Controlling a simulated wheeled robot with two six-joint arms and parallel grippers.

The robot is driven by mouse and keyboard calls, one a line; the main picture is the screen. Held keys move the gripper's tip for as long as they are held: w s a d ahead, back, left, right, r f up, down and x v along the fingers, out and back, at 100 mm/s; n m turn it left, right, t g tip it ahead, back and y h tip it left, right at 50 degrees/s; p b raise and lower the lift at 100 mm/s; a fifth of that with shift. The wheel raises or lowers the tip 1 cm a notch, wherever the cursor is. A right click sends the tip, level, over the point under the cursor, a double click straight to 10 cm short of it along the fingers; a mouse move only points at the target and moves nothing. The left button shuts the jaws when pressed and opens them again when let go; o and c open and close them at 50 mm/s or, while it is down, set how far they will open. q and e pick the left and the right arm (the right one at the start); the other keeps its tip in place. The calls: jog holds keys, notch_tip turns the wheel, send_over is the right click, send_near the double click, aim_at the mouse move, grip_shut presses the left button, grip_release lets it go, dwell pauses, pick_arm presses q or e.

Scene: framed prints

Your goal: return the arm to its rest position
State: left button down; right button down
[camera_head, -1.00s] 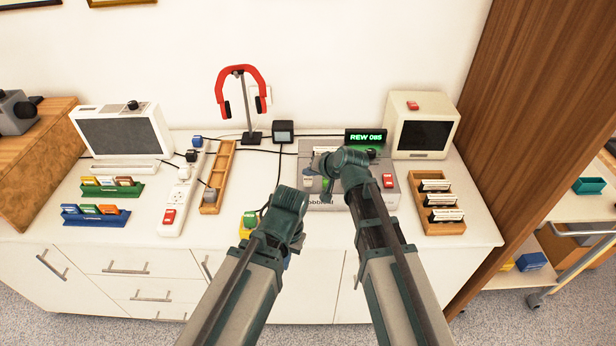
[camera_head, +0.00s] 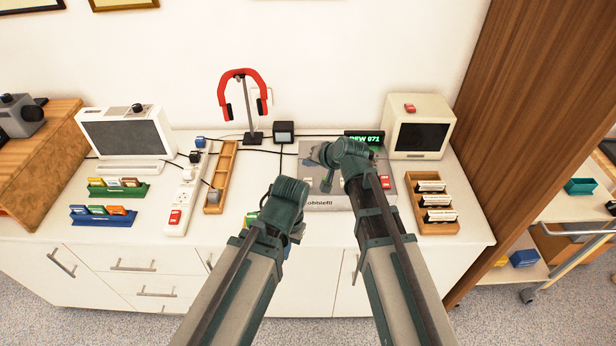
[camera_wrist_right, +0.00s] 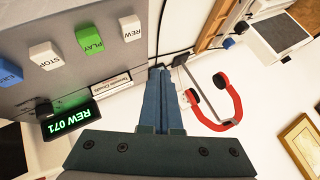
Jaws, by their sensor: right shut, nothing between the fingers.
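My right arm (camera_head: 385,240) reaches up from the bottom over a grey tape deck. Its gripper (camera_head: 316,153) is above the deck's back part and points left. In the right wrist view the right gripper's blue-grey fingers (camera_wrist_right: 162,82) are together, with nothing between them, beyond the deck's edge. My left arm (camera_head: 250,265) comes in from the bottom left; its elbow-like joint ends at the counter's front. The left fingers are hidden behind that joint.
The deck has REW (camera_wrist_right: 130,28), PLAY (camera_wrist_right: 91,39) and STOP (camera_wrist_right: 47,54) keys. A green display (camera_wrist_right: 71,121) reads REW 071. A red headset (camera_head: 242,92) on a stand, a small monitor (camera_head: 420,125) and a wooden cassette rack (camera_head: 437,229) stand around it.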

jog(key=shift+f, duration=0.1)
dwell(0.6)
jog(key=s+d+f+n+g+h, duration=0.2)
jog(key=s, duration=0.6)
jog(key=s+d+f+n+g+h, duration=0.1)
jog(key=s+f+g+h, duration=0.1)
jog(key=s, duration=0.7)
jog(key=s+d+f+n+g+h, duration=0.2)
jog(key=s+g, duration=0.1)
jog(key=s, duration=0.5)
jog(key=shift+s+d+f+n+g+h, duration=0.25)
jog(key=shift+s+d+n+g+h, duration=0.05)
jog(key=shift+s+g+h, duration=0.1)
dwell(3.3)
